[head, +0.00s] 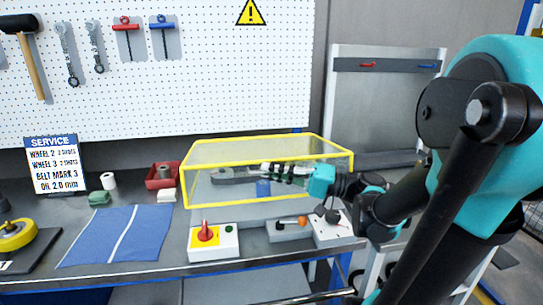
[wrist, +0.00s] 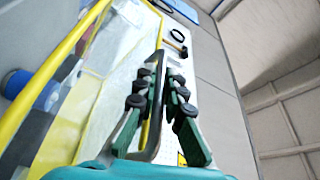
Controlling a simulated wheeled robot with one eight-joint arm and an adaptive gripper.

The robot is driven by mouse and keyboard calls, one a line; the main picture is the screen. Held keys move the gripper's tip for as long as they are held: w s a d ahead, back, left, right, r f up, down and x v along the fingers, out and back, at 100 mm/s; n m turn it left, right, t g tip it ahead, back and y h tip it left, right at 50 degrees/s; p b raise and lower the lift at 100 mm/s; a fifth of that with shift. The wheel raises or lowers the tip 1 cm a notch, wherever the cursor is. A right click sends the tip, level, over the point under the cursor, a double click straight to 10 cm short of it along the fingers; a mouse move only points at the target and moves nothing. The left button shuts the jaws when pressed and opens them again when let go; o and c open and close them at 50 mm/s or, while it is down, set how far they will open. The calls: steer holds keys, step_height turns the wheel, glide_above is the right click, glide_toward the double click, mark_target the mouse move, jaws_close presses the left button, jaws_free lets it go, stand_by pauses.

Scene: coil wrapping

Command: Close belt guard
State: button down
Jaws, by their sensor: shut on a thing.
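The belt guard (head: 222,152) is a clear box with a yellow frame on the bench, in the middle of the head view. Its yellow edge (wrist: 52,62) runs along the left of the wrist view. My gripper (head: 268,171) reaches in from the right, level with the guard's front. In the wrist view my gripper (wrist: 161,76) has its two fingers on either side of a dark bar (wrist: 157,105), which looks like the guard's handle. A blue cylinder (head: 263,188) shows through the clear panel. I cannot tell whether the guard's lower edge touches the bench.
A blue cloth (head: 115,235) and red bin (head: 161,175) lie left. A pegboard (head: 210,70) with tools stands behind.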

steer(key=shift+f, duration=1.45)
steer(key=c, duration=1.6)
jaws_free()
steer(key=shift+d, duration=0.1)
steer(key=v, duration=1.2)
steer(key=shift+s, duration=0.15)
